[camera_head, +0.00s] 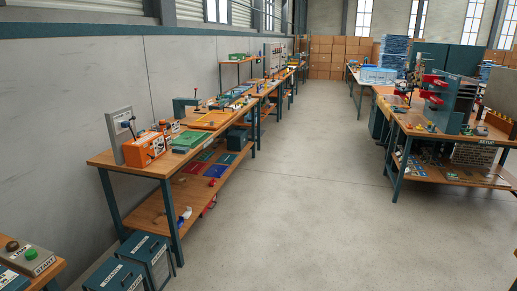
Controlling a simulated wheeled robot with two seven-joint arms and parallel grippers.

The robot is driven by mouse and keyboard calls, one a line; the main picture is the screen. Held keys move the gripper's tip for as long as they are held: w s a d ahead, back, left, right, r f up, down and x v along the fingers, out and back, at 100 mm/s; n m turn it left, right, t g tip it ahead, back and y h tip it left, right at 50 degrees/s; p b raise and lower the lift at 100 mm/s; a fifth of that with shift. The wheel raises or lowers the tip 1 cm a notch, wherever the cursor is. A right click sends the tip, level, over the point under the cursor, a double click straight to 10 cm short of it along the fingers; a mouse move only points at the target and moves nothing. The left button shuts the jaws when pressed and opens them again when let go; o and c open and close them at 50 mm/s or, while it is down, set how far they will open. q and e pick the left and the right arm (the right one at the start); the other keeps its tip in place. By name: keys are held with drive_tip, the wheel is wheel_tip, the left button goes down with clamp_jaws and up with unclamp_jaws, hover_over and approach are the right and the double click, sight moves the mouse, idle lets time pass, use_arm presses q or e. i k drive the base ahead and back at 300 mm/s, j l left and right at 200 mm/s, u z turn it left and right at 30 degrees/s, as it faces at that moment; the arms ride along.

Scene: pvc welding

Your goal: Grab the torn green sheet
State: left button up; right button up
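A green sheet-like piece (187,141) lies flat on the top of the long wooden workbench (113,160) on the left, just behind an orange box (144,149). It is too small in view to tell whether it is torn. Another small green item (237,56) lies on a raised shelf farther back along the same row. Neither of my grippers is in view, and nothing in view is being held.
Teal crates (119,275) stand on the floor by the left bench's near end. A control panel with a green button (31,254) is at the lower left. A second bench (440,133) stands right. The concrete floor (300,190) between is clear.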

sight(190, 138)
drive_tip(key=i, duration=1.25)
drive_tip(key=i+l+u, duration=0.1)
drive_tip(key=i, duration=1.15)
drive_tip(key=i+l, duration=0.15)
drive_tip(key=i, duration=1.15)
